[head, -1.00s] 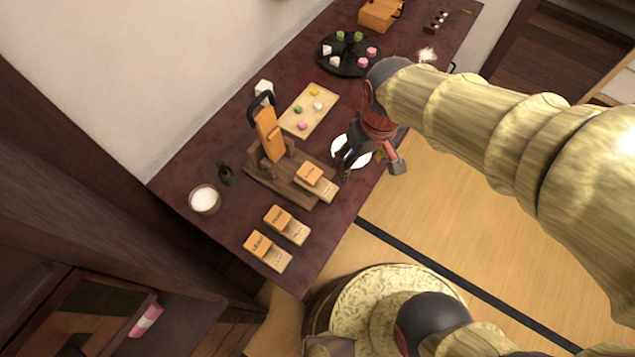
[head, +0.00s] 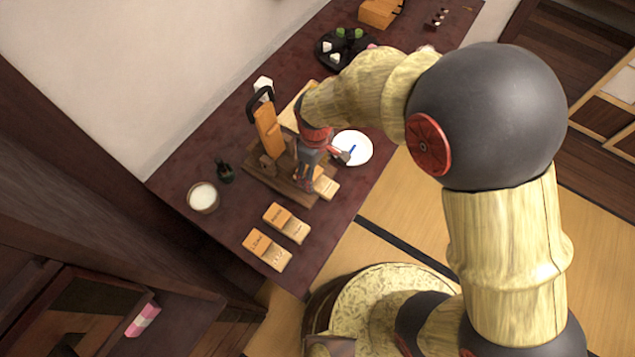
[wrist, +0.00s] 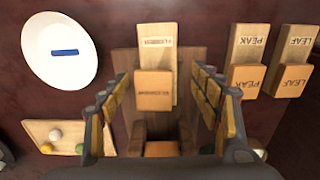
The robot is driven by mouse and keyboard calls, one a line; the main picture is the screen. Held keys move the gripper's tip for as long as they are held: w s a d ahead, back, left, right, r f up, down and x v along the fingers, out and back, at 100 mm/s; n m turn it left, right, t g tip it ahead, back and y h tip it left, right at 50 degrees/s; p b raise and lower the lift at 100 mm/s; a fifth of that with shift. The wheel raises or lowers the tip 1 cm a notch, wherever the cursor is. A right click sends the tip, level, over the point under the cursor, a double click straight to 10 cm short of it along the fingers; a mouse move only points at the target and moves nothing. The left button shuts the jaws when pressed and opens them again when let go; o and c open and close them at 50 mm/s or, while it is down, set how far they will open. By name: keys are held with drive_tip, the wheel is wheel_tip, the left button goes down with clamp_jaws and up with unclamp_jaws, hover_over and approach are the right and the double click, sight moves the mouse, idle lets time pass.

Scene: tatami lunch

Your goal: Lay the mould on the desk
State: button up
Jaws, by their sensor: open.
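The mould labelled flower is a pale wooden board (wrist: 158,55) with an orange block (wrist: 154,92) on it. It lies on the dark wooden base of the press (head: 262,181), and its pale end shows in the head view (head: 327,187). My gripper (wrist: 160,76) is open above the press base, with one finger on each side of the orange block. I cannot tell whether the fingers touch it. My gripper (head: 307,178) hides most of this mould in the head view. The dark red desk (head: 240,227) has bare space around the press.
Peak (head: 286,222) and leaf (head: 267,249) moulds lie on the desk in front of the press. A white plate (head: 358,147) with a blue strip stands close to my gripper. The orange press lever (head: 268,130) stands upright. A white-filled bowl (head: 203,197) is at left.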

sight(317, 181)
drive_tip(key=f, duration=0.1)
drive_tip(key=f+b, duration=0.1)
drive_tip(key=f, duration=0.2)
drive_tip(key=shift+d+f+b, duration=0.15)
drive_tip(key=shift+d+b, duration=0.1)
drive_tip(key=shift+b, duration=0.1)
drive_tip(key=shift+c, duration=1.1)
drive_tip(key=c, duration=1.1)
drive_tip(key=shift+r, duration=0.2)
drive_tip(key=shift+c, duration=0.3)
